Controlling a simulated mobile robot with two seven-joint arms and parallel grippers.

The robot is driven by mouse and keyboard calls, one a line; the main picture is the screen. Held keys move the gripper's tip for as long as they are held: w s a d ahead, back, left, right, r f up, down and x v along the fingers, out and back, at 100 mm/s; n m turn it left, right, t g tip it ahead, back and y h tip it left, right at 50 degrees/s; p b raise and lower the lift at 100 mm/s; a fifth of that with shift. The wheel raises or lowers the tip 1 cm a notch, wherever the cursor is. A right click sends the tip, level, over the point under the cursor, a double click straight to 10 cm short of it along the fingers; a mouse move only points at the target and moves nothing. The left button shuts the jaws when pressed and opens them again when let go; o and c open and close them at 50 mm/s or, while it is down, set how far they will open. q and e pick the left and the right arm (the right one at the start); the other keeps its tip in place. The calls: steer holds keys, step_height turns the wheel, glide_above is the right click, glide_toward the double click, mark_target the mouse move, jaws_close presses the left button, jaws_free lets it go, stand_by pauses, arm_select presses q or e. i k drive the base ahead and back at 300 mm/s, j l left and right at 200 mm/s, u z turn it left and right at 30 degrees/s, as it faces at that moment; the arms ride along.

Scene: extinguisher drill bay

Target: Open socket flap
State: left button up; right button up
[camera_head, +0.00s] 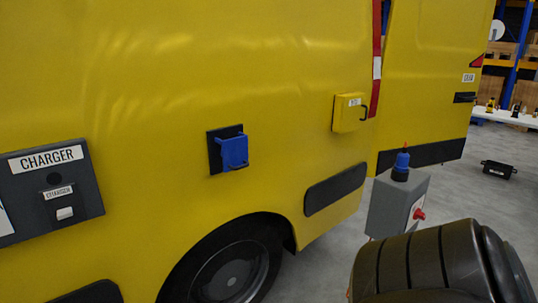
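A blue socket cover (234,152) sits on a dark square plate (214,152) on the side of the yellow van, near the middle of the view. It stands out from the plate, and a small dark handle shows at its lower edge. I cannot tell whether the flap is fully closed. A yellow box (346,114) with a small white label and a dark curved handle is mounted further right on the van. Neither of my grippers is in view. A dark rounded part of my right arm fills the lower right corner.
A dark CHARGER panel (82,190) is on the van at left. A grey box (397,207) with a blue-and-red connector on top and a red knob stands right of the van. A black case (498,169) lies on the grey floor. Shelving and a white table (503,117) are behind.

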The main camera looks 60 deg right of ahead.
mark_target(234, 150)
steer(key=z, duration=1.45)
